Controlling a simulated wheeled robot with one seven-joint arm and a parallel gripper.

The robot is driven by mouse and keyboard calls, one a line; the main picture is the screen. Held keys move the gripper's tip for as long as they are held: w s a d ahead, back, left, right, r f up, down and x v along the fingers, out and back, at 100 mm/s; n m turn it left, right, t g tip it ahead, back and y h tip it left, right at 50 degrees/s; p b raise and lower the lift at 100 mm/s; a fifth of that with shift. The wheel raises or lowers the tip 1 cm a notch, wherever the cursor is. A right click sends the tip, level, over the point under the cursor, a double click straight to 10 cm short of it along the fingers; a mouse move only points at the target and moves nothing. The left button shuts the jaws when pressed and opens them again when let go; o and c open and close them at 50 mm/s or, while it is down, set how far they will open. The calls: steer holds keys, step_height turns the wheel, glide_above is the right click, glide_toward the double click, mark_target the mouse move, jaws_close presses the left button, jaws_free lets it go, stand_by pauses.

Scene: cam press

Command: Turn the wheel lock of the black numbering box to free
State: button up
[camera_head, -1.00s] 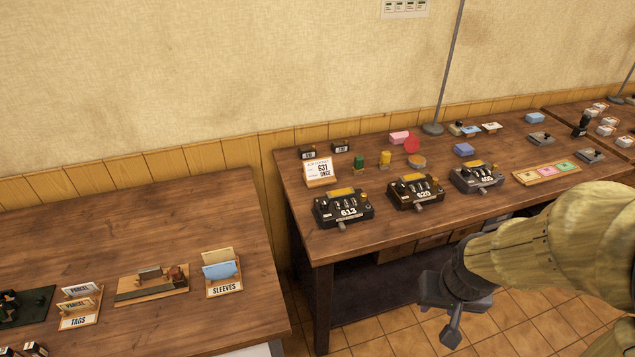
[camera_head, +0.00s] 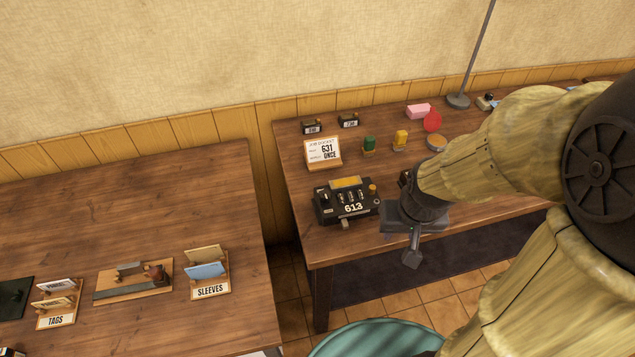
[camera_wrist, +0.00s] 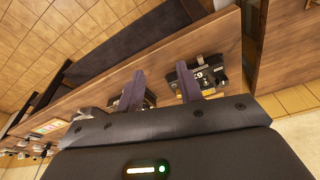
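A black numbering box (camera_head: 342,208) numbered 613 stands near the front edge of the right-hand table, with a yellow top plate, number wheels, a brass-topped post at its right and a small grey lever at its front. My gripper (camera_head: 410,250) is just right of it, over the front edge, and hides most of a second dark box. In the wrist view my gripper (camera_wrist: 160,72) is open, its two fingers apart with nothing between them. The box with white digits (camera_wrist: 205,76) shows beyond the right finger, partly covered. I cannot tell the wheel lock's position.
A card (camera_head: 322,152) reading 631 ONCE stands behind the box. Green (camera_head: 369,144) and yellow (camera_head: 400,140) small items, a pink block (camera_head: 418,111) and a lamp stand (camera_head: 458,100) are farther back. A gap separates the left table (camera_head: 150,210).

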steer(key=o, duration=0.4)
steer(key=shift+w+r, duration=0.1)
step_height(320, 180, up, 6)
steer(key=m+g+p, duration=0.3)
steer(key=m+p, duration=0.4)
glide_above(324, 195)
steer(key=shift+w, duration=0.1)
steer(key=shift+f, duration=0.3)
step_height(324, 195, down, 17)
steer(key=p, duration=0.3)
steer(key=shift+f+p, duration=0.1)
steer(key=shift+p, duration=0.2)
